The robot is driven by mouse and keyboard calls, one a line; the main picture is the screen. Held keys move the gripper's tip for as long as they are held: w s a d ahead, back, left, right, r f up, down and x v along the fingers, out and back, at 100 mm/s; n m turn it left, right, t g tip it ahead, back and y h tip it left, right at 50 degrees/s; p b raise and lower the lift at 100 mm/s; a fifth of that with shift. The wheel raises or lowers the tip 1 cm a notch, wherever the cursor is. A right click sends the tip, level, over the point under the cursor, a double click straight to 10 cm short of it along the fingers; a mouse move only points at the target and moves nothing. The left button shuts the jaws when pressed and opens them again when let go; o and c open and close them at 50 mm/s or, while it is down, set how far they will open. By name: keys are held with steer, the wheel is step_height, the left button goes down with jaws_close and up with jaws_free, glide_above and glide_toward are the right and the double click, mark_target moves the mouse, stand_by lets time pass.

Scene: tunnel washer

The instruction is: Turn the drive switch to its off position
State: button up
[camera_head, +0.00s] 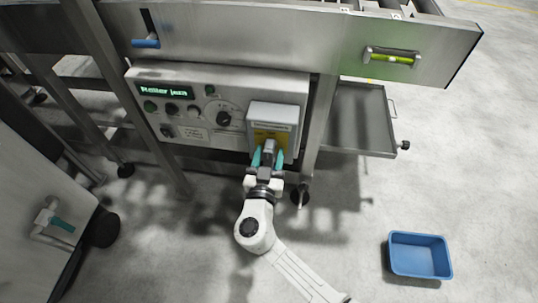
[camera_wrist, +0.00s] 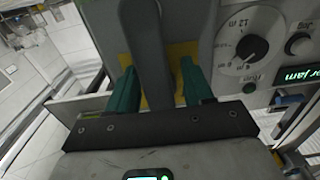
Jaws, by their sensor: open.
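The drive switch appears to be the grey lever (camera_head: 269,147) on a grey box (camera_head: 273,115) with a yellow plate (camera_head: 262,136), at the right end of the control panel. In the wrist view the lever (camera_wrist: 147,38) runs down between my two teal fingers. My gripper (camera_head: 267,158) is open, with one finger on each side of the lever. It also shows in the wrist view (camera_wrist: 158,72). A gap shows beside the right finger; I cannot tell whether the left finger touches the lever. The switch's position marks are not readable.
The control panel (camera_head: 190,88) carries a green-lit display (camera_head: 163,91) reading "Roller jam", several buttons and a dial (camera_head: 224,119). Metal frame legs stand on both sides. A metal tray (camera_head: 362,118) sticks out at right. A blue bin (camera_head: 420,254) stands on open floor.

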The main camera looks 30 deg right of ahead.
jaws_close()
stand_by(0.4)
